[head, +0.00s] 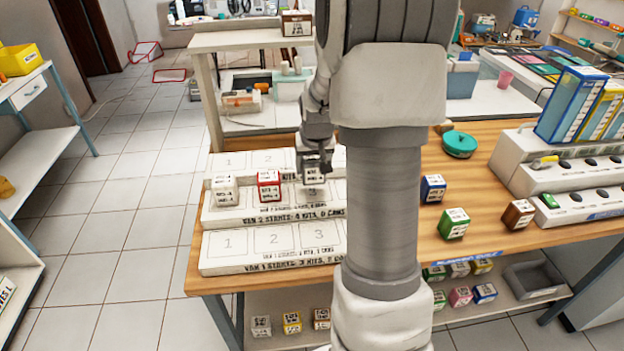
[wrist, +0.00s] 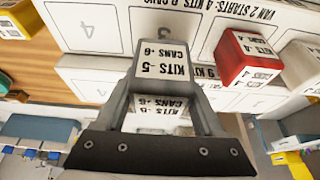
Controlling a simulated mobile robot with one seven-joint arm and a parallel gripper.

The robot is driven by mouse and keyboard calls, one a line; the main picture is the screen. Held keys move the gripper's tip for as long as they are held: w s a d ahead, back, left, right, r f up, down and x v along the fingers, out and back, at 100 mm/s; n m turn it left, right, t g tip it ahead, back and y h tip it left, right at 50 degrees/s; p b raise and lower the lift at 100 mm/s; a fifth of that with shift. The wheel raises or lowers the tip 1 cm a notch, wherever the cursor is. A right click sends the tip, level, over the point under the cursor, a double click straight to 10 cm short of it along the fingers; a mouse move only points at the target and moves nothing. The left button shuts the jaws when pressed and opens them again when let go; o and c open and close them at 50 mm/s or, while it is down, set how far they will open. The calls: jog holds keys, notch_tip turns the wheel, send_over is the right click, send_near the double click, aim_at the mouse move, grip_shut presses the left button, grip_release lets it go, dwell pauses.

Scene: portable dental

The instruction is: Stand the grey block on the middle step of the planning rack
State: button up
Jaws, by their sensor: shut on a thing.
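The grey block (head: 316,187) is held in my gripper (head: 315,165) over the slot marked 3 of the middle step (head: 226,217) of the white planning rack (head: 221,265). In the wrist view the block (wrist: 166,62) shows a pale face reading "KITS -5 CANS +6" between the fingers of my gripper (wrist: 165,97), which is shut on it. I cannot tell whether its underside touches the step. A red block (head: 269,187) and a white block (head: 225,190) stand on the same step to its left.
My arm hides the rack's right part in the head view. Blue (head: 432,188), green (head: 453,224) and brown (head: 517,214) blocks stand on the wooden table (head: 480,250) to the right. The rack's front and back steps look clear where visible.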

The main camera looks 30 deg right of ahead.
aim_at(314, 162)
jog(key=shift+f+b, duration=0.3)
jog(key=shift+f, duration=1.7)
jog(key=shift+f, duration=0.15)
jog(key=o, duration=1.4)
jog(key=shift+a, duration=0.1)
jog(key=shift+o, duration=0.2)
jog(key=shift+r, duration=0.6)
jog(key=p+v, duration=0.1)
jog(key=v, duration=1)
jog(key=shift+s+p, duration=0.1)
jog(key=shift+p, duration=0.2)
